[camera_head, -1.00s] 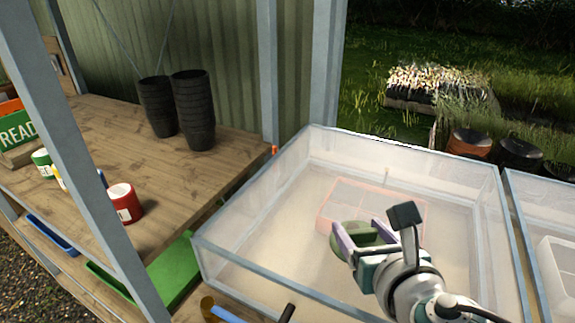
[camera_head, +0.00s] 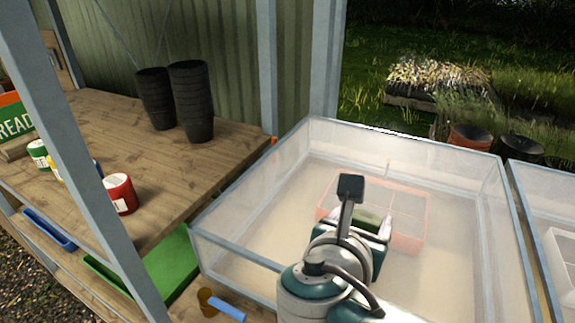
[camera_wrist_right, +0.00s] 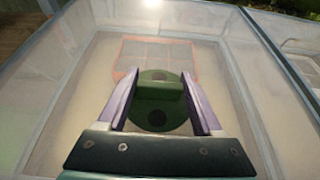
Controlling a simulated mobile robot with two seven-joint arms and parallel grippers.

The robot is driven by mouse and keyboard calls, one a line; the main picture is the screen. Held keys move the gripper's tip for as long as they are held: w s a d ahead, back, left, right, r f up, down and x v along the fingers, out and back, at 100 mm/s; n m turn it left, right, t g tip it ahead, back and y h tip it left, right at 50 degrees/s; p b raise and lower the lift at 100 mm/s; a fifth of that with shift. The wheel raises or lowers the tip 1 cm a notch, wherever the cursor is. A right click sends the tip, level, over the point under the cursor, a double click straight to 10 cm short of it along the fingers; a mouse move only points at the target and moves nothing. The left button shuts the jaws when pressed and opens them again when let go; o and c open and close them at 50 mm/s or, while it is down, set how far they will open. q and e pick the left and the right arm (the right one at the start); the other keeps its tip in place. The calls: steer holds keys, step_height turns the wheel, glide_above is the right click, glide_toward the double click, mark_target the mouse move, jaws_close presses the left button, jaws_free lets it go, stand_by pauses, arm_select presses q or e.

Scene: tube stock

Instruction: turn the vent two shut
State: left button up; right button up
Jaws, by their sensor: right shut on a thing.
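A round green vent with a raised grip bar (camera_wrist_right: 160,90) sits on the clear lid of a glass-walled box. No number shows on it, so I cannot tell whether it is vent two. My right gripper (camera_wrist_right: 160,101) is shut on the bar, one finger along each side. Dark round holes show in the disc on both sides of the bar. In the head view the vent (camera_head: 369,219) is mostly hidden behind my right gripper (camera_head: 364,224) and wrist. My left gripper is not in view.
A pinkish divided tray (camera_head: 408,215) lies inside the clear box (camera_head: 235,250). A second clear box (camera_head: 540,185) stands close on the right. A wooden bench with black pot stacks (camera_head: 192,100) and a red tin (camera_head: 120,194) is on the left.

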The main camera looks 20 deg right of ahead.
stand_by(0.3)
steer(key=o, duration=1.4)
steer(key=shift+c, duration=0.2)
steer(key=p+v, duration=0.1)
steer(key=v, duration=0.9)
steer(key=shift+w, duration=0.1)
